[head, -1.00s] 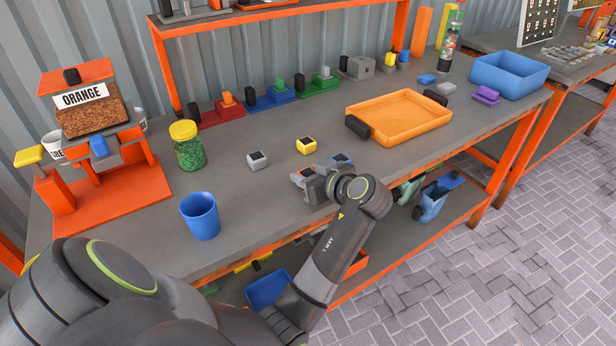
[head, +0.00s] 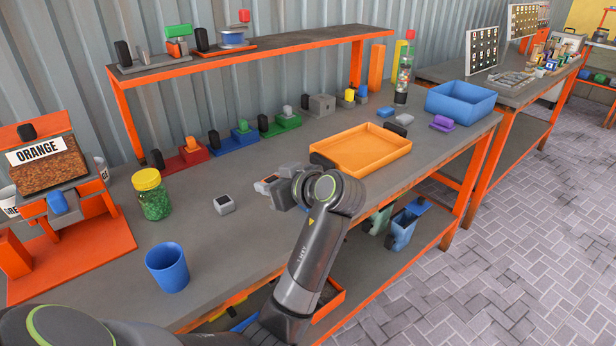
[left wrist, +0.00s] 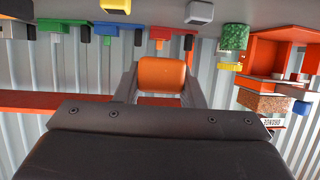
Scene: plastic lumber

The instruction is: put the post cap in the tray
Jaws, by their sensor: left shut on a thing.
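My left gripper (head: 276,188) is over the worktable, left of the orange tray (head: 345,167). It is shut on an orange post cap (left wrist: 162,75), which shows between the fingers in the left wrist view. In the head view only a little of this cap (head: 265,184) shows past the gripper. The tray is shallow, looks empty and has a dark block at its left end. A grey cap with a dark top (head: 224,204) stands on the table left of the gripper. A yellow cap (left wrist: 115,5) shows in the left wrist view. My right gripper is out of view.
A blue cup (head: 167,270) and a green-filled jar (head: 152,198) stand to the left. Coloured fixtures line the back under a shelf (head: 240,62). A blue bin (head: 460,104) and a purple piece (head: 441,123) lie beyond the tray. Bare tabletop lies around the gripper.

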